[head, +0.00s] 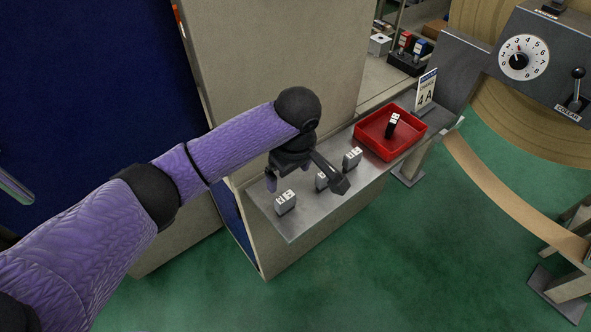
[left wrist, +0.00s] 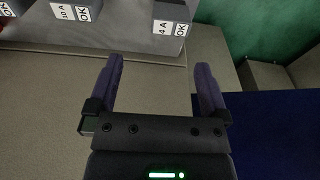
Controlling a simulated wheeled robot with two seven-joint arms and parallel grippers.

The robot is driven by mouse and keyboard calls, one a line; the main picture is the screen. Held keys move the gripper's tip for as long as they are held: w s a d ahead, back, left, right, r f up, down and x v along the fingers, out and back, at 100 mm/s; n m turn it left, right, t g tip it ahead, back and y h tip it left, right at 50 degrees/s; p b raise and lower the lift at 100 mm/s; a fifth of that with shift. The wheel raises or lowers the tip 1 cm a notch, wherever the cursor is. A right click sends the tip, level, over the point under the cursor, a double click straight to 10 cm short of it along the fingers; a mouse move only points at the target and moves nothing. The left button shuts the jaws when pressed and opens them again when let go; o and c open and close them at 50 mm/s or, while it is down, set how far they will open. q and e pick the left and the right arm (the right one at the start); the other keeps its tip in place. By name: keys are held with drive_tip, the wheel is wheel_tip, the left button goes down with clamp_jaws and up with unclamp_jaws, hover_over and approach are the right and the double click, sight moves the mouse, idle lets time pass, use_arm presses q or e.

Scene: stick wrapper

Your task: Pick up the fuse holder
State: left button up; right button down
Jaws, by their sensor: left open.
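Several small grey fuse holders with white labels stand in a row on the metal shelf (head: 255,190). The nearest fuse holder (head: 285,202) is near the shelf's left end; in the left wrist view a fuse holder (left wrist: 172,17) reads "4 A OK". The middle fuse holder (head: 321,181) is partly hidden by my gripper; another (head: 352,159) stands nearer the tray. The left wrist view also shows one labelled "10 A OK" (left wrist: 75,10). My left gripper (head: 305,182) is above the shelf, open, with nothing between its fingers (left wrist: 159,66). My right gripper is not in view.
A red tray (head: 415,137) on the shelf holds a dark piece with a white label (head: 392,125). A "4 A" sign (head: 426,90) stands behind it. A beige cabinet (head: 270,50) rises behind my arm. A dial panel (head: 540,60) is at upper right.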

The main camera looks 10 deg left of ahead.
sight(285, 197)
use_arm(q)
drive_tip(key=shift+w+a+f+b, duration=0.1)
drive_tip(key=shift+w+f+b, duration=0.25)
drive_tip(key=shift+f, duration=0.15)
drive_tip(key=f, duration=0.1)
drive_tip(key=s+f+b, duration=0.1)
drive_tip(key=f+b, duration=0.1)
drive_tip(key=f, duration=0.1)
drive_tip(key=shift+s+a, duration=0.2)
drive_tip(key=shift+a, duration=0.05)
wheel_tip(285, 197, down, 4)
drive_tip(key=shift+s+a+r+b, duration=0.1)
drive_tip(key=shift+b, duration=0.7)
drive_tip(key=shift+f, duration=0.3)
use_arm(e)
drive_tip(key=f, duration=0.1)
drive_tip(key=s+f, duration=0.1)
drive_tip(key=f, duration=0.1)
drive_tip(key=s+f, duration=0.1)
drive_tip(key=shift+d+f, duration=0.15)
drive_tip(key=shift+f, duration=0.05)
use_arm(q)
drive_tip(key=shift+c, duration=0.4)
drive_tip(key=c, duration=1.2)
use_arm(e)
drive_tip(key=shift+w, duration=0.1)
